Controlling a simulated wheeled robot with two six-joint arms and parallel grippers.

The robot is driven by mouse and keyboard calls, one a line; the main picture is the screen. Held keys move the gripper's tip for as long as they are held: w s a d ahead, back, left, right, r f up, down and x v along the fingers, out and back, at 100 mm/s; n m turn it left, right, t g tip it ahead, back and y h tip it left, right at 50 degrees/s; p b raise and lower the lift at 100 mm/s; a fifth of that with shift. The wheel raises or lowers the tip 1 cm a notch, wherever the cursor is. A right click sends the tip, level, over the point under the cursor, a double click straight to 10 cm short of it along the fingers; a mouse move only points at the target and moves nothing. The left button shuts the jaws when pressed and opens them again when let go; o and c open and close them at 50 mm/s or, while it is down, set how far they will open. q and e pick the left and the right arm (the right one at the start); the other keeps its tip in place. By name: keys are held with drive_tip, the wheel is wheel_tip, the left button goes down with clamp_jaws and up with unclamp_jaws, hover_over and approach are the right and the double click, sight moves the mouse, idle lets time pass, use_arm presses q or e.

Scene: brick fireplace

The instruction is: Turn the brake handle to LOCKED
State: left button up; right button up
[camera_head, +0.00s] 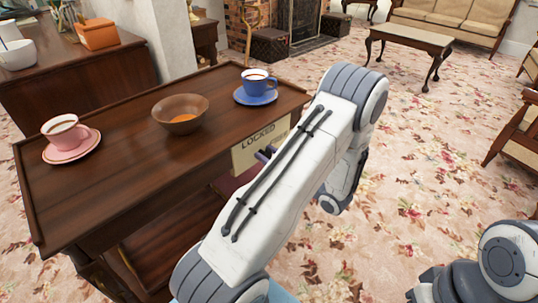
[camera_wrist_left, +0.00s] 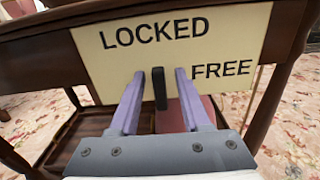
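The brake handle (camera_wrist_left: 159,90) is a short black bar. In the left wrist view it stands about upright in front of a cream plate (camera_wrist_left: 105,72), its upper end below the word LOCKED and left of the word FREE. My left gripper (camera_wrist_left: 160,73) is open, with one purple finger on each side of the handle and a visible gap to each. The handle cannot be made out there. My right gripper is not in view; part of my right arm shows lower right.
The wooden cart (camera_head: 110,188) carries a pink cup (camera_head: 63,132) on a saucer, a brown bowl (camera_head: 180,114) and a blue cup (camera_head: 259,83) on a saucer. A cabinet (camera_head: 85,80) stands behind. The carpet (camera_head: 420,150) right of the cart is clear.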

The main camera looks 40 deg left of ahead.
use_arm(q)
drive_tip(key=d+p, duration=0.2)
drive_tip(key=d, duration=0.8)
drive_tip(key=shift+s+d, duration=0.2)
drive_tip(key=shift+s, duration=0.2)
drive_tip(key=s+d+r+n+h, duration=0.3)
drive_tip(key=s+d+n+h, duration=0.1)
drive_tip(key=s+d+h, duration=0.3)
drive_tip(key=s+d+r+n+g+h, duration=0.1)
drive_tip(key=s+d+r+n+h, duration=0.25)
drive_tip(key=s+d+h, duration=0.45)
drive_tip(key=s+d+r+n+h, duration=0.2)
drive_tip(key=s+d+n+h, duration=0.25)
drive_tip(key=d, duration=0.45)
wheel_tip(320, 180, up, 29)
drive_tip(key=p, duration=2.9)
drive_tip(key=shift+s+r, duration=0.15)
drive_tip(key=shift+s, duration=0.2)
drive_tip(key=shift+y, duration=0.25)
